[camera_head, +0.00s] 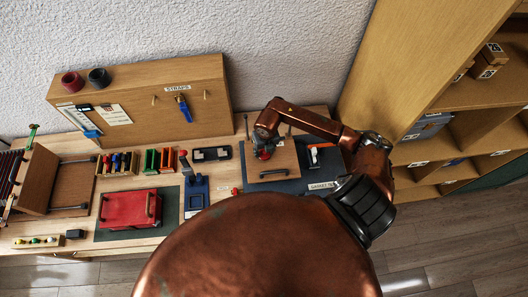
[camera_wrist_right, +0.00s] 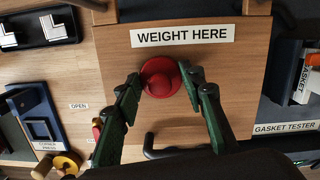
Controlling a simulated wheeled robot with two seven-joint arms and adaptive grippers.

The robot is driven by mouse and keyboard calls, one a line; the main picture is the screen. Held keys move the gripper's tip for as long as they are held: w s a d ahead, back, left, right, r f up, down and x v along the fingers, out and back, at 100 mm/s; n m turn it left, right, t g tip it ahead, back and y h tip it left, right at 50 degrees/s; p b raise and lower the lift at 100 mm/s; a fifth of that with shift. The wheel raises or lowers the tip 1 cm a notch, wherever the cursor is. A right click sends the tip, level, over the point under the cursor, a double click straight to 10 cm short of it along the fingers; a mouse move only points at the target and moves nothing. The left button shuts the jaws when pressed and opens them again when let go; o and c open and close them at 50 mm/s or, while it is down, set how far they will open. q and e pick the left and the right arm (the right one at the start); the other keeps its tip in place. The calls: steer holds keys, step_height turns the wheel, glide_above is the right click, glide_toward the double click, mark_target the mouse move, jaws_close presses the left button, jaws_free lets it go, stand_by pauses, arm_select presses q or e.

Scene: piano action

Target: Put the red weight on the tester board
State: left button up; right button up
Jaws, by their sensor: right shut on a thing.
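The red weight (camera_wrist_right: 160,76), round with a knob, is between the two dark green fingers of my right gripper (camera_wrist_right: 165,88), which is shut on it. In the head view my right gripper (camera_head: 264,150) hangs over the wooden tester board (camera_head: 286,158). The board fills the middle of the wrist view (camera_wrist_right: 245,65), with a white "WEIGHT HERE" label (camera_wrist_right: 182,36). The weight is in front of the board, just below this label. I cannot tell whether it touches the board. My left gripper is not in view.
A blue corner press (camera_head: 197,192) with a red knob stands left of the board. A red box (camera_head: 128,208) lies on a dark mat further left. The strap cabinet (camera_head: 150,98) stands behind, and shelves (camera_head: 450,130) at the right. A black handle (camera_wrist_right: 150,145) is at the board's near edge.

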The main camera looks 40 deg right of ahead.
mark_target(265, 156)
steer(key=o, duration=1)
steer(key=shift+f, duration=0.2)
steer(key=shift+c, duration=0.2)
steer(key=o, duration=0.5)
steer(key=shift+r, duration=0.55)
steer(key=r+b, duration=0.1)
steer(key=r, duration=0.2)
steer(key=s+r+b, duration=0.1)
steer(key=r, duration=0.3)
steer(key=r+b, duration=0.1)
steer(key=r, duration=0.3)
steer(key=shift+s+a+r, duration=0.15)
steer(key=shift+s+a, duration=0.05)
